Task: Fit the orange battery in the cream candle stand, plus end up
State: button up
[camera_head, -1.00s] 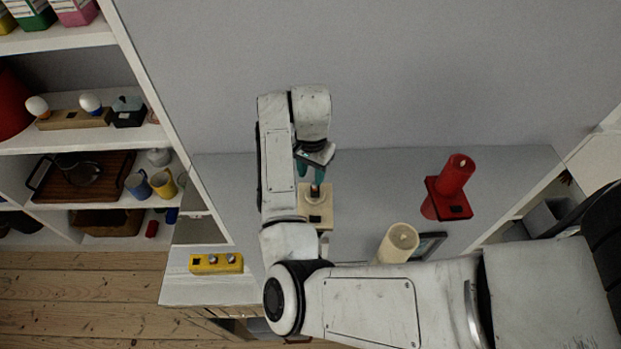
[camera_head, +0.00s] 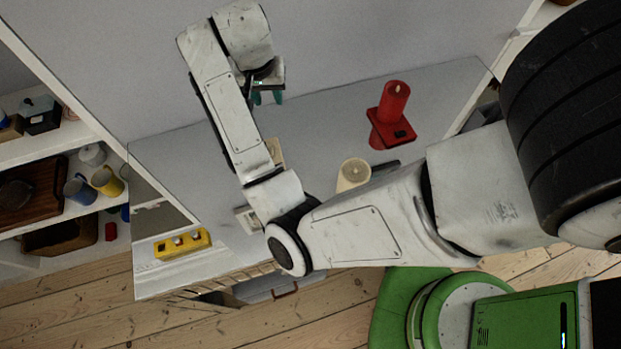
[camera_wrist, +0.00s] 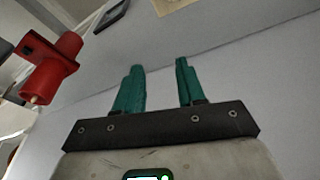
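The cream candle stand (camera_head: 275,152) is on the grey counter, mostly hidden behind my arm in the head view. Its edge shows at the top of the wrist view (camera_wrist: 172,5). The cream candle (camera_head: 353,174) stands upright to its right. I cannot make out the orange battery in either current view; the inside of the stand is hidden. My gripper (camera_head: 267,97) is raised above the counter, beyond the stand. In the wrist view its teal fingers (camera_wrist: 160,85) are apart with nothing between them.
A red candle (camera_head: 393,103) on a red stand (camera_head: 390,131) is at the right. A dark flat object (camera_head: 386,167) lies by the cream candle. A yellow block with recesses (camera_head: 182,243) is at the counter's left front. Shelves with mugs (camera_head: 106,181) are at left.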

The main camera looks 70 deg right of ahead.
jog(key=s+a+f+n+y, duration=0.1)
jog(key=s+a+f+n, duration=0.3)
jog(key=s+a, duration=0.1)
jog(key=s+a+f+n, duration=0.4)
jog(key=s+a+n, duration=0.1)
jog(key=s+a, duration=0.1)
jog(key=s+a+f+n+y, duration=0.1)
jog(key=s+a+f+n, duration=0.3)
jog(key=s+a, duration=0.2)
jog(key=shift+a+f+y, duration=0.3)
jog(key=shift+a+f, duration=0.05)
jog(key=shift+a, duration=0.1)
